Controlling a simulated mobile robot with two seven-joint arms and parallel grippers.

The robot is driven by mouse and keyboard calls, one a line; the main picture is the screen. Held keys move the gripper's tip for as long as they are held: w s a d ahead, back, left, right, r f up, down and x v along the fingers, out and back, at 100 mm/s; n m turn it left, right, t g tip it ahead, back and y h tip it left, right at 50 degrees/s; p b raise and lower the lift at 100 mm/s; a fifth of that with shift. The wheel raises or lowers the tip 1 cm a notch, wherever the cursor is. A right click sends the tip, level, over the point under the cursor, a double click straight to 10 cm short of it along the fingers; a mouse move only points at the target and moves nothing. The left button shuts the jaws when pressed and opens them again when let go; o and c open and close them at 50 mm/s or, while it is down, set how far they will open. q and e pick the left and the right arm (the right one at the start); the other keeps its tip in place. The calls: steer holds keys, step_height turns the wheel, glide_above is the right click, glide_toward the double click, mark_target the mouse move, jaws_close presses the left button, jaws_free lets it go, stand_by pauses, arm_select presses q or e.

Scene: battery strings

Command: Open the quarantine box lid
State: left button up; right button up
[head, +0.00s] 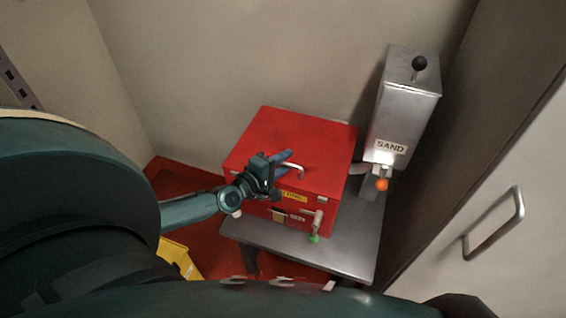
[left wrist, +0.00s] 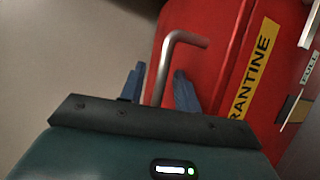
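The quarantine box (head: 325,150) is red and stands on a grey metal table, its lid shut. A bent metal handle (head: 301,171) is on the lid; it also shows in the left wrist view (left wrist: 183,37). A yellow label (left wrist: 254,68) reading "...RANTINE" is on the box. My left gripper (head: 287,162) is over the lid at the handle. In the left wrist view its two blue fingers (left wrist: 159,88) are apart, with the handle's bar between them and gaps visible on both sides. My right gripper is not in view.
The grey metal table (head: 345,250) has bare room at its front right. A metal sand dispenser (head: 405,115) with an orange knob (head: 381,185) stands right of the box. A small green-tipped fitting (head: 316,228) is at the box's front. A door with a handle (head: 495,222) is at right.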

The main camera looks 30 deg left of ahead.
arm_select(q)
jaws_close()
stand_by(0.4)
